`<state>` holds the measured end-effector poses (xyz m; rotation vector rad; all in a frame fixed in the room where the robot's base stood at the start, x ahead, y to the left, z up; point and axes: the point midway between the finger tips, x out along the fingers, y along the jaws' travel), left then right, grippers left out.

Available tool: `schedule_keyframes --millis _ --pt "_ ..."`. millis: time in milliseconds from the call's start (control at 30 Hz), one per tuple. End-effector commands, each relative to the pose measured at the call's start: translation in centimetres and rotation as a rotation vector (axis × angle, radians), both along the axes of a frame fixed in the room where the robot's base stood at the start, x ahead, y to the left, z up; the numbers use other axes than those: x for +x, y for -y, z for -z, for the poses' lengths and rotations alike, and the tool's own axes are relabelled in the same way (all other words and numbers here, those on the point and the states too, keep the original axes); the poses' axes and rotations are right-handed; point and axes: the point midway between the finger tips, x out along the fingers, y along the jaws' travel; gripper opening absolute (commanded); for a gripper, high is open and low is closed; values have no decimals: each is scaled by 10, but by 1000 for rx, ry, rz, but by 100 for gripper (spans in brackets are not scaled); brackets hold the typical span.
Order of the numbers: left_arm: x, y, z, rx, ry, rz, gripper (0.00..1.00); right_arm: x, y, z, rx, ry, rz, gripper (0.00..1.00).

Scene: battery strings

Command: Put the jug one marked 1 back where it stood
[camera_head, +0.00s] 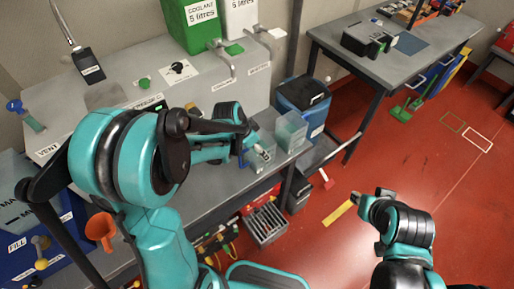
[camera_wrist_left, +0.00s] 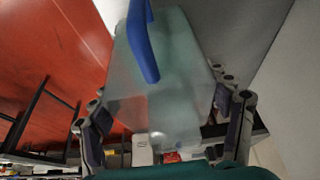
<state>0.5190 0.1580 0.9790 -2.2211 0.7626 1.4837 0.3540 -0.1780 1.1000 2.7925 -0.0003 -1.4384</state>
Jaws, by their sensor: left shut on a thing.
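My left gripper (camera_head: 256,158) is shut on a clear jug (camera_head: 266,150) with a blue handle, at the right end of the grey bench. In the left wrist view the jug (camera_wrist_left: 165,85) fills the middle, with its blue handle (camera_wrist_left: 142,40) at the top and the fingers (camera_wrist_left: 165,128) on either side. I cannot read a number on it or tell whether it touches the bench. A second clear jug (camera_head: 291,131) stands close to its right. My right gripper (camera_head: 368,208) is over the red floor, far from the jugs; its finger opening is unclear.
Taps (camera_head: 222,60) hang from the grey tank above the bench, near green and white coolant containers (camera_head: 190,22). A blue bin with a black lid (camera_head: 303,97) stands behind the second jug. The red floor at right is mostly clear.

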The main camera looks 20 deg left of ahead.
Motion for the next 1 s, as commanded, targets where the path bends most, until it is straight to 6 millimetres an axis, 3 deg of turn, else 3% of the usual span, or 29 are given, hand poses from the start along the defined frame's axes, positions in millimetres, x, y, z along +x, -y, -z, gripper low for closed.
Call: schedule_keyframes --millis 233,267,333,767,1000 --pt "0 0 3 0 0 0 19 0 0 3 0 0 0 29" --pt "0 0 3 0 0 0 82 0 0 3 0 0 0 29" --pt "0 0 2 0 0 0 98 0 0 2 0 0 0 29" --pt "0 0 -4 0 0 0 98 0 0 -3 0 0 0 29" --pt "-15 -11 -47 1 -1 -2 98 0 0 -17 0 0 0 29"
